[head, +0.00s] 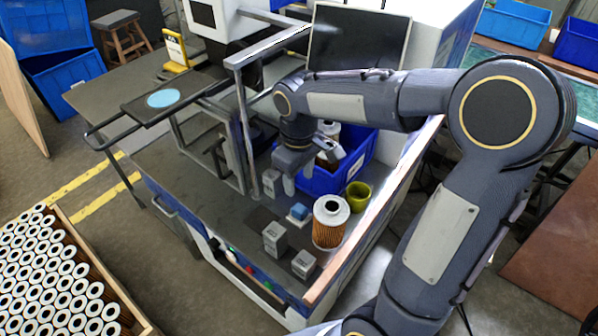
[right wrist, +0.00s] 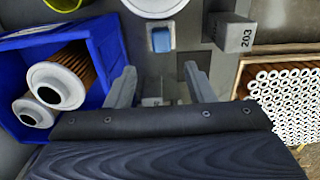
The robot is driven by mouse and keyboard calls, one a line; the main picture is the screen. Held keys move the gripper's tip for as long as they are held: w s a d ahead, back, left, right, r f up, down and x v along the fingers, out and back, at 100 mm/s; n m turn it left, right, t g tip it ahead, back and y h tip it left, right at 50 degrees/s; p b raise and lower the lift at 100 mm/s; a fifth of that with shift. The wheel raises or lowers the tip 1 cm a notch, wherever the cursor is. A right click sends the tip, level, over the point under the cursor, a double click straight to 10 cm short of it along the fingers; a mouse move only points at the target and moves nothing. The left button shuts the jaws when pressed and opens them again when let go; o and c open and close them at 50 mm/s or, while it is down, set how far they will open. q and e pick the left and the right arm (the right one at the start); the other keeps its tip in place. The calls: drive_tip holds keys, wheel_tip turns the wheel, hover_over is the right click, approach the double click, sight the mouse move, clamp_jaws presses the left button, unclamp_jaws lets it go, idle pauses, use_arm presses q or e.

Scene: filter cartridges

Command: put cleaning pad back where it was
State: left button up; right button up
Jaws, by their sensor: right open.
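A small blue block, which looks like the cleaning pad (head: 299,210), rests on a pale base on the dark bench top, left of the large filter cartridge (head: 330,222). It also shows in the right wrist view (right wrist: 161,39), beyond my fingertips. My right gripper (head: 290,180) is above the bench, beside the blue bin, with its fingers pointing down. In the right wrist view its two fingers (right wrist: 160,80) are apart with nothing held between them. The pad is apart from the fingers. My left gripper is not in view.
A blue bin (head: 322,184) holds filter cartridges. A yellow-green cup (head: 358,196) and grey blocks (head: 275,238) stand nearby. A metal frame (head: 243,130) rises left of my gripper. A black tray (head: 185,92) carries a light blue disc (head: 163,98). The bench's front left is clear.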

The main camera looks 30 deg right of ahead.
drive_tip(key=s+r+m, duration=0.1)
drive_tip(key=s, duration=0.2)
drive_tip(key=s+r+m+t+y, duration=0.1)
drive_tip(key=s, duration=0.2)
drive_tip(key=s+r+t+y, duration=0.1)
drive_tip(key=s+r, duration=0.1)
drive_tip(key=s, duration=0.1)
drive_tip(key=shift+a+m, duration=0.3)
drive_tip(key=shift+m, duration=0.1)
drive_tip(key=s+a+f+m+t+y, duration=0.1)
drive_tip(key=s+a+m+t, duration=0.2)
drive_tip(key=s, duration=0.5)
drive_tip(key=shift+a+f+m+t+y, duration=0.15)
drive_tip(key=shift+a+m+t+y, duration=0.15)
drive_tip(key=shift+y, duration=0.1)
